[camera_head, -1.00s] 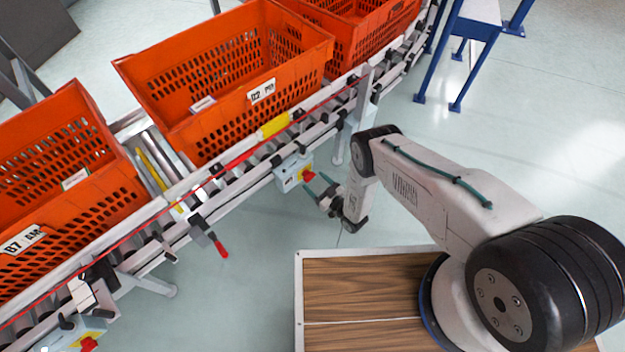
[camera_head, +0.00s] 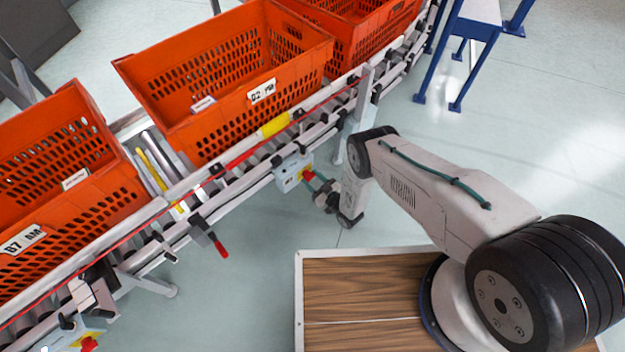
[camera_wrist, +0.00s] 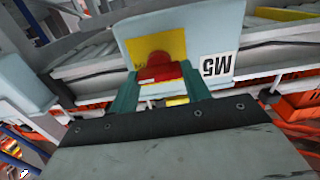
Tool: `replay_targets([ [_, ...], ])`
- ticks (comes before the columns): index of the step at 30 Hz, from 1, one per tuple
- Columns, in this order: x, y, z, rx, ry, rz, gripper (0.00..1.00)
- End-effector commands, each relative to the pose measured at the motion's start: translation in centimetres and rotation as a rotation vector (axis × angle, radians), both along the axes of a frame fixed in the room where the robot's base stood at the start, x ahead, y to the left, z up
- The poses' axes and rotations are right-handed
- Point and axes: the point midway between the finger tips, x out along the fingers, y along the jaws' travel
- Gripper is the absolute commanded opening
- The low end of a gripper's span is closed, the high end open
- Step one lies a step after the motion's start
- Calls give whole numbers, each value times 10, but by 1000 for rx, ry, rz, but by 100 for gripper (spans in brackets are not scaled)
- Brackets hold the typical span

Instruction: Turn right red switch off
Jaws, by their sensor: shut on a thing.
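The right red switch (camera_head: 308,175) sits on a grey box (camera_head: 290,174) with a yellow plate, fixed to the side of the conveyor. In the wrist view the red knob (camera_wrist: 163,68) stands out from the yellow plate (camera_wrist: 156,48), beside a label that reads M5 upside down. My gripper (camera_head: 316,183) is at the switch; in the wrist view its two green fingers (camera_wrist: 161,92) stand on either side of the knob and are shut on it. The lower part of the knob is between the fingers.
Orange totes (camera_head: 230,85) stand on the roller conveyor behind the switch box. A red-tipped lever (camera_head: 221,246) hangs from the rail to the left. Another red switch (camera_head: 89,343) is at the lower left.

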Motion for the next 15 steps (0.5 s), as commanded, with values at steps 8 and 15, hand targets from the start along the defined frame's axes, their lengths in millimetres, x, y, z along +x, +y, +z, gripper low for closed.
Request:
replay_targets([
  [8,0,0,-1,-113,-95,-1,24],
  [15,0,1,-1,-280,-234,-1,24],
])
